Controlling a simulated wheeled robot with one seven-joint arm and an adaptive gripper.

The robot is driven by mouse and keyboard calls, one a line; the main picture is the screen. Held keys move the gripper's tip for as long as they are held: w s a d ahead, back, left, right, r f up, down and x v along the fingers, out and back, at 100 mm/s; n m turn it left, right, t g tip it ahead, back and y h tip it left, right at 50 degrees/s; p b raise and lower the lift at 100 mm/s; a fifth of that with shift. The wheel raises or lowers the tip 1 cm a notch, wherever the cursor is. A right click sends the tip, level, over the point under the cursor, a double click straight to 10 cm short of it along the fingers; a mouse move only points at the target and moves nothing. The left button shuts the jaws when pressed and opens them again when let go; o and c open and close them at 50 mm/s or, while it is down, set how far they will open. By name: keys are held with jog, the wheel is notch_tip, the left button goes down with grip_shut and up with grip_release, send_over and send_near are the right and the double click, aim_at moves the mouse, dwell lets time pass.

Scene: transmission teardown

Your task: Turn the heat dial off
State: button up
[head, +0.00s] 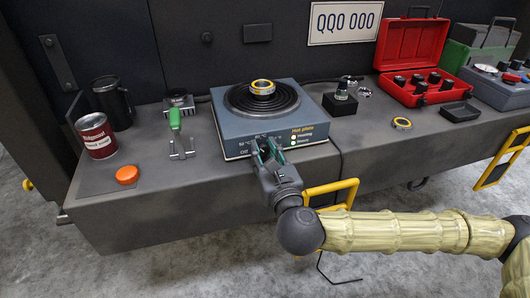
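The hot plate (312,112) is a blue-grey box on the bench, with a black ringed heating surface on top. Its front panel has temperature markings around the dial area, the words "Hot plate" and small indicator lights at the right. A yellow-rimmed metal ring (262,87) rests on the heating surface. My gripper (267,150) is at the front panel, right in front of the dial area. The dial itself is mostly or wholly hidden by the fingers. I cannot tell whether the fingers are closed on it, or where it points.
A green-handled puller (175,120), red can (96,136), dark mug (113,103) and orange button (127,175) are at left. A red case (410,50), black tray (459,112) and another yellow-rimmed ring (402,123) are at right. Yellow handles (340,187) stick out from the bench front.

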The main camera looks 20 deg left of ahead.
jog(key=shift+c, duration=0.8)
jog(key=shift+r+n+p, duration=0.15)
jog(key=shift+n+p, duration=0.15)
jog(key=shift+p, duration=0.1)
jog(key=shift+r+n+p, duration=0.15)
jog(key=shift+n+p, duration=0.75)
jog(key=shift+p, duration=0.2)
jog(key=n+p, duration=0.8)
jog(key=n, duration=0.1)
jog(key=shift+a+n+p, duration=0.1)
jog(key=shift+n+p, duration=0.25)
jog(key=shift+n, duration=0.05)
jog(key=shift+f+n+p, duration=0.2)
jog(key=shift+n+p, duration=0.45)
jog(key=shift+n, duration=0.35)
jog(key=shift+f+n+p, duration=0.15)
jog(key=shift+n+p, duration=0.45)
jog(key=shift+n, duration=0.7)
